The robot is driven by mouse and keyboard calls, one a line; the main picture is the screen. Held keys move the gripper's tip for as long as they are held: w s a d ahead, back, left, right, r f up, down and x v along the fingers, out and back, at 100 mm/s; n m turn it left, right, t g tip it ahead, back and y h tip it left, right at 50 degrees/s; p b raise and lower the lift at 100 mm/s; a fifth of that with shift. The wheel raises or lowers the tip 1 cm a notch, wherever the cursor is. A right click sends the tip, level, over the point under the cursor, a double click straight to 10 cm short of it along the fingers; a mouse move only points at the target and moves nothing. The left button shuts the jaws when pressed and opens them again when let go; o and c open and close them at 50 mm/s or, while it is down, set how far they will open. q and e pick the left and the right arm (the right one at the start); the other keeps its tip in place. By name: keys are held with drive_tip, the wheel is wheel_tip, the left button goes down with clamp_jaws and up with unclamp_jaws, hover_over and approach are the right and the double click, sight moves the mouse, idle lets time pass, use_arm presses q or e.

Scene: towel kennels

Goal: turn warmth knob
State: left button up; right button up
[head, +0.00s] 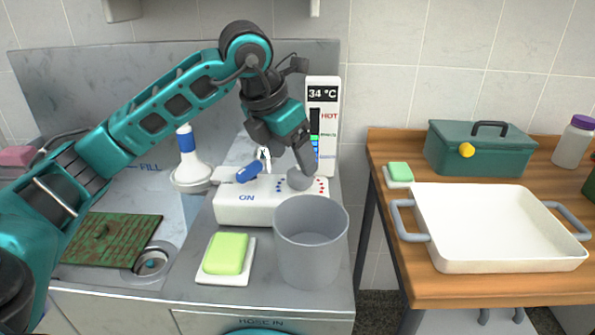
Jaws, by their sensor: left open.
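The warmth knob (296,181) is a grey dial on top of a white control box (240,208), with red dots on its right and blue dots on its left. My left gripper (288,166) is open above the box, with one dark finger reaching down at the knob; I cannot tell whether it touches. The gripper hides part of the knob's surroundings. Behind stands a temperature gauge (323,95) reading 34 °C, with HOT marked near its top and a green and blue scale below. My right gripper is not in view.
A blue lever (249,172) marked ON sits left of the knob. A grey bucket (310,255) stands close in front of the box, beside green soap (226,253). A wooden table (470,296) holds a white tray (430,255) and green toolbox (478,155).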

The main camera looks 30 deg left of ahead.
sight(299, 172)
use_arm(q)
drive_tip(key=shift+x, duration=2.25)
drive_tip(key=c, duration=1)
drive_tip(key=shift+a+m+h, duration=0.1)
drive_tip(key=shift+m+h, duration=0.4)
drive_tip(key=shift+m, duration=0.8)
drive_tip(key=o, duration=1)
drive_tip(key=shift+r, duration=0.1)
drive_tip(key=p+v, duration=0.1)
drive_tip(key=v, duration=1.1)
drive_tip(key=shift+r, duration=0.4)
